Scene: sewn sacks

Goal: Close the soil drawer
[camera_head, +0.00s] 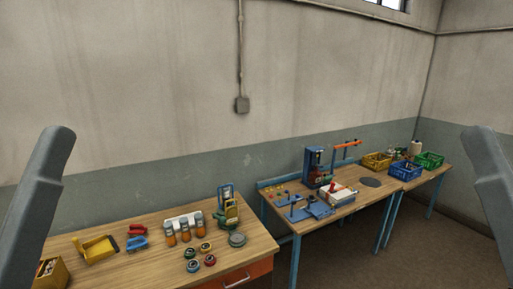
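An orange drawer front (262,268) with a pale handle (237,282) shows under the right front edge of the near wooden workbench (140,270). The picture's bottom edge cuts it off, and I cannot tell how far it stands open. Nothing marks it as the soil drawer. Grey links of my two arms stand at the left and right edges of the view. Neither gripper shows.
The near bench carries a yellow tray (98,249), orange-and-white jars (185,231), small round tins (193,266) and a yellow-green device (229,211). A second bench (352,203) with tools and crates stands further right, with floor before it.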

